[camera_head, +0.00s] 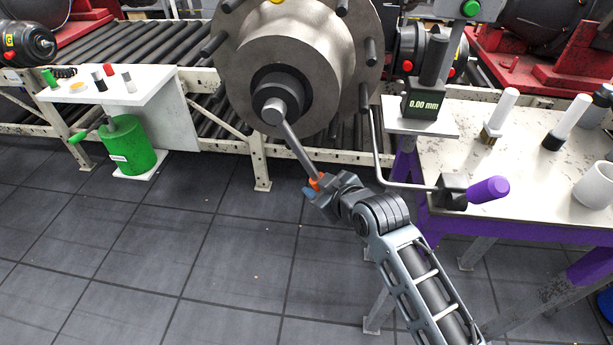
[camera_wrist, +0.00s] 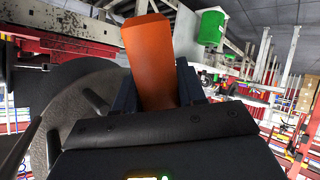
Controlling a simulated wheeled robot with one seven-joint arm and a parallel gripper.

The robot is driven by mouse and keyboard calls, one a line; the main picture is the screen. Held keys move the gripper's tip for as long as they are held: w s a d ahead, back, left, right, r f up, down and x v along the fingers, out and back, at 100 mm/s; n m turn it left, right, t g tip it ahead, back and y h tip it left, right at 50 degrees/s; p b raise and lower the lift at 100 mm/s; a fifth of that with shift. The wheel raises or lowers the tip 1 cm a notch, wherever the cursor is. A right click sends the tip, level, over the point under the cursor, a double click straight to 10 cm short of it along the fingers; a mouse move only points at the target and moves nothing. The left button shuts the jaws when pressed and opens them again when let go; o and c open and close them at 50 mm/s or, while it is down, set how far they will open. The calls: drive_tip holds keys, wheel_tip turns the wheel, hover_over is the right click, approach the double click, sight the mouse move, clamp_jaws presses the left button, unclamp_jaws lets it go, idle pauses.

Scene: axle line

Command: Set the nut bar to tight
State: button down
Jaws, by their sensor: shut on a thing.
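The nut bar (camera_head: 299,142) is a grey rod that runs from the dark hub nut (camera_head: 274,110) down and to the right. Its lower end has an orange grip (camera_head: 316,181). My gripper (camera_head: 318,190) is shut on this grip. In the wrist view the orange grip (camera_wrist: 150,60) stands between the two dark fingers of my gripper (camera_wrist: 158,92). The nut sits at the centre of a large grey wheel hub (camera_head: 318,60) with studs around its rim. The fingers hide the lower part of the grip.
A gauge (camera_head: 423,103) reads 0.00 mm. A green canister (camera_head: 132,146) stands at left by a white shelf (camera_head: 110,88). The tiled floor (camera_head: 150,250) is clear at lower left.

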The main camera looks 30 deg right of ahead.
drive_tip(key=shift+s+d+r, duration=0.15)
drive_tip(key=shift+s+d, duration=0.1)
drive_tip(key=shift+d, duration=0.15)
drive_tip(key=c, duration=0.8)
unclamp_jaws()
drive_tip(key=shift+o, duration=0.2)
drive_tip(key=shift+s, duration=0.1)
drive_tip(key=v, duration=0.7)
drive_tip(key=shift+s+r, duration=0.25)
drive_tip(key=shift+r, duration=0.05)
